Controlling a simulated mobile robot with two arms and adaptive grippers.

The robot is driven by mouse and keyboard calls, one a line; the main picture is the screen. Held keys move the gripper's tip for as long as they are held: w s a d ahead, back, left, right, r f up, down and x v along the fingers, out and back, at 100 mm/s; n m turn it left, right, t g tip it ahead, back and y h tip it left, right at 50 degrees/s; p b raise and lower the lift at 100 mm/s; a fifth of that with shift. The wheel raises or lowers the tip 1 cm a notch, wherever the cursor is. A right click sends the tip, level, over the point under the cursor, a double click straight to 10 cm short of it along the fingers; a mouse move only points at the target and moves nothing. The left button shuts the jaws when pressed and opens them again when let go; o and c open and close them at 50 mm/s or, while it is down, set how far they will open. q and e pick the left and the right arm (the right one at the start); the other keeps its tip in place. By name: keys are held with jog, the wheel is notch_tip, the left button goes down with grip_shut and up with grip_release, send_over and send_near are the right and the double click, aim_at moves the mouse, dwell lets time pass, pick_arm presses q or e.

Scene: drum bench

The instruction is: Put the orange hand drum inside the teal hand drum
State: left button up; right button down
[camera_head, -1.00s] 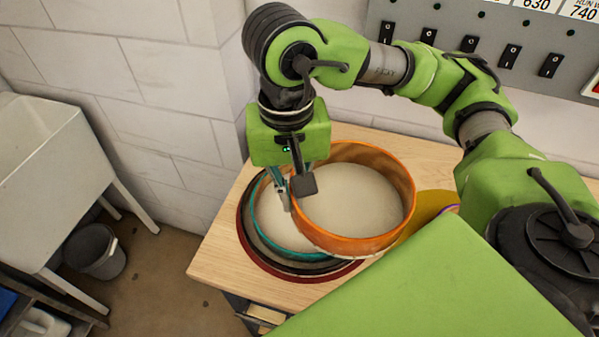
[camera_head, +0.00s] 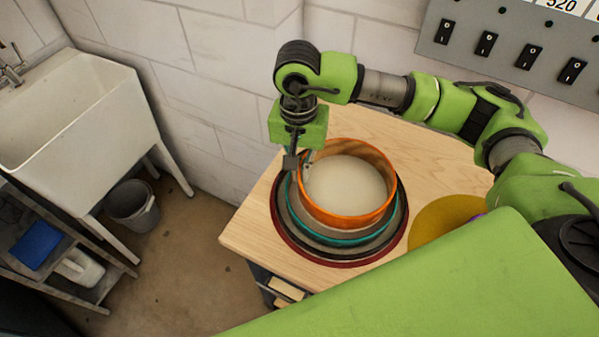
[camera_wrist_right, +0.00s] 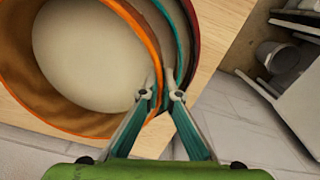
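The orange hand drum (camera_head: 347,219) sits roughly level within the ring of the teal hand drum (camera_head: 334,239) in the head view. The teal rim shows around its front and left, with a grey band between them. My right gripper (camera_head: 305,165) is at the orange drum's left rim. In the right wrist view, its two fingertips (camera_wrist_right: 160,95) stand apart on either side of the orange rim (camera_wrist_right: 152,50), with a small gap visible. The teal rim (camera_wrist_right: 181,45) passes beyond the outer finger. The orange drum's underside is hidden. My left gripper is not in view.
A larger dark red drum (camera_head: 290,247) surrounds the teal one on the wooden bench (camera_head: 255,235). A yellow round piece (camera_head: 440,220) lies to the right. Bare bench shows behind. A sink (camera_head: 75,125) and grey bucket (camera_head: 132,205) stand to the left.

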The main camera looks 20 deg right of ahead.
jog(key=shift+w+f, duration=0.2)
jog(key=shift+f, duration=0.05)
notch_tip(320, 180, down, 3)
jog(key=shift+w+p, duration=0.15)
jog(key=shift+p, duration=0.85)
jog(key=shift+f, duration=0.25)
jog(key=shift+f, duration=0.1)
jog(key=shift+f+b, duration=0.25)
jog(key=shift+b, duration=0.35)
jog(key=c, duration=2.6)
grip_release()
jog(key=shift+o, duration=0.2)
jog(key=shift+r, duration=0.1)
